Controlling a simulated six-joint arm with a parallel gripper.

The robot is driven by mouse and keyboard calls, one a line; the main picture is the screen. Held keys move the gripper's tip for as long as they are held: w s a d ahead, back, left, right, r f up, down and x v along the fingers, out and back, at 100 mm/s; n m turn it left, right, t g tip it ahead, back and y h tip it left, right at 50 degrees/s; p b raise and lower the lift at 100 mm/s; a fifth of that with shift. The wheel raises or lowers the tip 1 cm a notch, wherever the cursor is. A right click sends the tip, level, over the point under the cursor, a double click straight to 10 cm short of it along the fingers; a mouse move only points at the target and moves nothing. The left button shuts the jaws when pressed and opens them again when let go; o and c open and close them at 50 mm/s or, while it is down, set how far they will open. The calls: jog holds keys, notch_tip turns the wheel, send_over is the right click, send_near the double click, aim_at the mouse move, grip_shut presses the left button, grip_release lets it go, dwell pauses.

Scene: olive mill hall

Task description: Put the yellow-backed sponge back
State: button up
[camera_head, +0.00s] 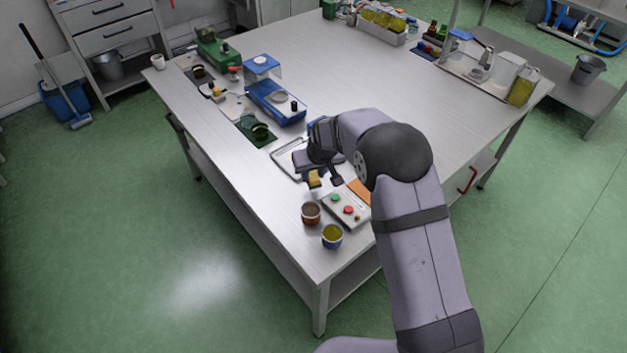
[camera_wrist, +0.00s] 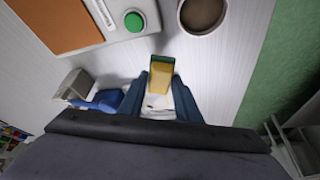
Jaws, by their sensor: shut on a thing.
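The yellow-backed sponge (camera_head: 314,179) is in my gripper (camera_head: 325,182), near the front left edge of the table. The wrist view shows the sponge (camera_wrist: 158,75) between the two blue-grey fingers (camera_wrist: 160,92), with a green strip at its far end. My gripper is shut on it. A shallow metal tray (camera_head: 289,160) lies behind the gripper in the head view, partly hidden by my arm. Whether the sponge touches anything below it cannot be told.
A control box (camera_head: 345,207) with green and red buttons stands right of the gripper. A brown-filled cup (camera_head: 311,213) and a blue cup (camera_head: 332,236) stand near the table's front corner. A blue scale (camera_head: 276,103) and green mat (camera_head: 256,133) lie farther back. The table's middle is clear.

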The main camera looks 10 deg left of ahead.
aim_at(315, 178)
jog(key=shift+f+p, duration=0.5)
jog(key=shift+f, duration=1.35)
jog(key=shift+f, duration=0.2)
jog(key=o, duration=1)
jog(key=shift+r, duration=0.2)
jog(key=shift+r, duration=0.15)
jog(key=b+v, duration=0.2)
jog(key=v, duration=0.9)
jog(key=shift+s+r, duration=0.2)
jog(key=shift+r, duration=0.15)
jog(key=shift+d, duration=0.1)
